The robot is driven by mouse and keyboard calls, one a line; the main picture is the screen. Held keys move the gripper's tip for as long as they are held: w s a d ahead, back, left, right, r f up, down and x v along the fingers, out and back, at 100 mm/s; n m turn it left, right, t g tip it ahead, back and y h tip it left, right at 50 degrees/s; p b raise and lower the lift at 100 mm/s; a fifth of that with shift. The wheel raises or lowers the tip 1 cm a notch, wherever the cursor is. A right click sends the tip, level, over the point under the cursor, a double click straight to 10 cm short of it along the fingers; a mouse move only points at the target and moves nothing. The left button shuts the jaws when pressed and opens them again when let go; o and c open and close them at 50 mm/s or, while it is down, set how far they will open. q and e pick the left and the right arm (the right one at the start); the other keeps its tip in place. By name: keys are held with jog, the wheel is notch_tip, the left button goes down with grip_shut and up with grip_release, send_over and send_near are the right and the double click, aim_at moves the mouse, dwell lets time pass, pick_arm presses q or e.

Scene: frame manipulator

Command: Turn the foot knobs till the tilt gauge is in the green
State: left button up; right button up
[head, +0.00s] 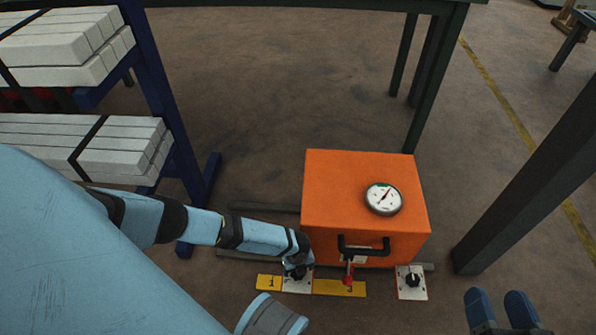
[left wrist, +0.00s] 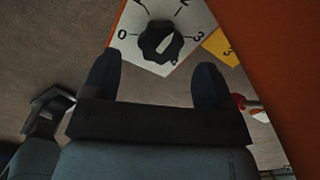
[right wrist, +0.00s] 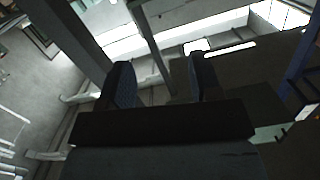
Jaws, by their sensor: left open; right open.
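The orange box (head: 350,185) carries the round tilt gauge (head: 383,199) on top. The right foot knob (head: 412,280) is on another white plate, untouched. My right gripper (head: 501,308) is open and empty.
A black handle (head: 363,246) and a red part (head: 348,274) are at the box's front. Yellow number labels (head: 268,282) lie beside the plates. A blue rack (head: 165,90) with white blocks stands left.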

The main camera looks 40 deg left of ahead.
pick_arm(q)
jog(key=shift+f+b, duration=0.7)
jog(key=shift+f, duration=1.25)
pick_arm(e)
jog(key=shift+w+d+n+t, duration=0.3)
jog(key=shift+w+d+n, duration=0.1)
jog(key=shift+w+n, duration=0.3)
jog(key=shift+r, duration=0.1)
pick_arm(q)
jog(key=c, duration=0.9)
